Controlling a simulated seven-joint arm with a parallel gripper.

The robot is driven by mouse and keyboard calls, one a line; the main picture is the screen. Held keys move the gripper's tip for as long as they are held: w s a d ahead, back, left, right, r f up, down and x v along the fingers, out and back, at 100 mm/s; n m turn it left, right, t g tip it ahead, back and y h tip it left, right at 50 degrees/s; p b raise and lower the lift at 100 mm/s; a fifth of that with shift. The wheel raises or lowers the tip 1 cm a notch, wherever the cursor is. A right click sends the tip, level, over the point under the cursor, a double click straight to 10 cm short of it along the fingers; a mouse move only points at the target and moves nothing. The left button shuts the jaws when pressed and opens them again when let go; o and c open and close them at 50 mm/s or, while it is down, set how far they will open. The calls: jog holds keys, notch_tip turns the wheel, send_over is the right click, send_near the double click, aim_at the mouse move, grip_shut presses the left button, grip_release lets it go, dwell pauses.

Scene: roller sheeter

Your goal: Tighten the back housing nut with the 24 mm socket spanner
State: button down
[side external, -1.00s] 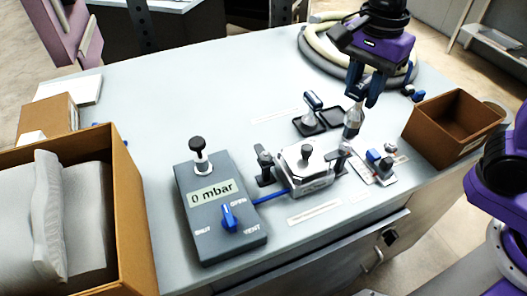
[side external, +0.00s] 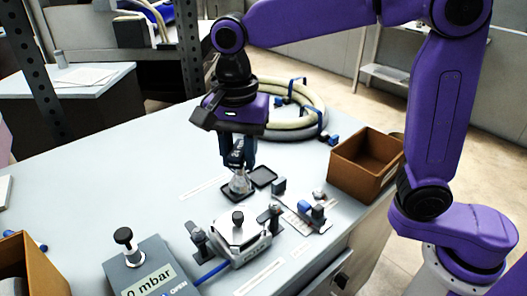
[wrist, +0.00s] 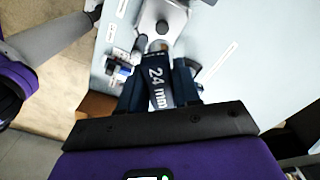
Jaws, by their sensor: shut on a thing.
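My gripper (side external: 238,150) is shut on the 24 mm socket spanner (side external: 240,180). The spanner's dark blue handle, marked "24 mm", fills the jaws in the wrist view (wrist: 158,82). In the side view it hangs upright, its pale lower end at a small black tray (side external: 232,197); I cannot tell whether it touches. The metal housing (side external: 236,243) sits in front of the tray, apart from the spanner, with a black knob on top. Dark posts flank it at the left (side external: 199,238) and right (side external: 275,215). I cannot make out the back nut.
A small dark blue block (side external: 279,186) stands behind the right post. A plate with blue and white fittings (side external: 308,213) lies right of the housing. A brown box (side external: 365,162), a coiled hose (side external: 312,110) and the mbar box (side external: 150,272) surround the work.

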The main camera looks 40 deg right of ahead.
jog(key=w+a+n, duration=0.2)
jog(key=a+n, duration=0.2)
jog(key=a, duration=0.4)
send_over(198, 231)
jog(key=shift+n, duration=0.3)
jog(key=shift+f, duration=2.75)
jog(key=n, duration=1.2)
jog(key=shift+f, duration=1.4)
